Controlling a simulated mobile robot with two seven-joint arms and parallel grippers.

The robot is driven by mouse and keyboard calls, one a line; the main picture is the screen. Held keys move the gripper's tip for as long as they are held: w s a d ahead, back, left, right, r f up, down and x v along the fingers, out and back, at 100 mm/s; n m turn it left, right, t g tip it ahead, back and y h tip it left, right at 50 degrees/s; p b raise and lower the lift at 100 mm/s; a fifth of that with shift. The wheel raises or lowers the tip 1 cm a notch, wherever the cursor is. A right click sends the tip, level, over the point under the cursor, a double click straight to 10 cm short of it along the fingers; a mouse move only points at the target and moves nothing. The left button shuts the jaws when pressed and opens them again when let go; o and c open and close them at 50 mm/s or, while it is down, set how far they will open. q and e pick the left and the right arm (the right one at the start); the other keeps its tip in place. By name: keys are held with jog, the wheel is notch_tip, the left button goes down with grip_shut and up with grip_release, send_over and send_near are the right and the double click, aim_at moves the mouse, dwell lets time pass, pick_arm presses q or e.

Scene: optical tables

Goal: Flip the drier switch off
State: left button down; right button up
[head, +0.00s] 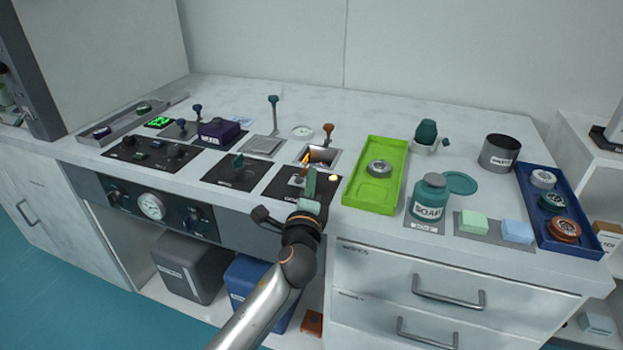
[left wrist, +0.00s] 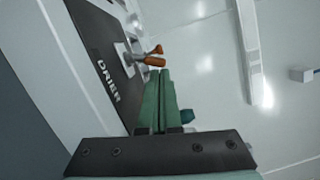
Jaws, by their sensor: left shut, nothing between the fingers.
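The dark drier panel (head: 276,190) sits near the counter's front edge in the head view. Its name also shows on the panel in the left wrist view (left wrist: 98,60). The drier switch has a small metal plate and an orange-tipped lever (head: 305,161), which also shows in the left wrist view (left wrist: 154,61). My left gripper (head: 311,172) is over the panel with its green fingers shut and empty. In the left wrist view the fingertips (left wrist: 158,72) are close to the lever's tip; I cannot tell whether they touch. My fingers partly hide the switch in the head view.
A pale round lamp (head: 333,178) is at the panel's right. A green tray (head: 372,205) stands to the right. Another dark panel (head: 233,176) with a green lever is to the left.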

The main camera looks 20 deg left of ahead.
pick_arm(q)
jog(key=shift+a+r, duration=0.1)
jog(key=shift+r, duration=0.1)
pick_arm(e)
jog(key=shift+w+r, duration=0.15)
jog(key=shift+r, duration=0.2)
pick_arm(q)
jog(key=shift+a+r+p, duration=0.1)
jog(key=shift+r+p, duration=0.1)
jog(key=shift+p, duration=0.4)
jog(key=shift+a+r+n+p, duration=0.3)
jog(key=shift+r+n+p, duration=0.1)
jog(key=shift+n+p, duration=0.65)
jog(key=shift+a+r+n+g+p, duration=0.3)
jog(key=shift+n+g+p, duration=0.2)
jog(key=shift+n+p, duration=0.35)
jog(key=shift+a+n, duration=0.15)
jog(key=shift+n, duration=0.35)
jog(key=shift+a+n+p, duration=0.15)
jog(key=shift+n+p, duration=0.25)
jog(key=shift+p, duration=0.3)
jog(key=shift+a+n+h, duration=0.1)
jog(key=shift+n+h, duration=0.2)
jog(key=shift+f, duration=0.15)
pick_arm(e)
jog(key=r, duration=0.3)
jog(key=shift+s+d+r, duration=0.3)
jog(key=shift+d+r, duration=0.05)
jog(key=shift+d, duration=0.05)
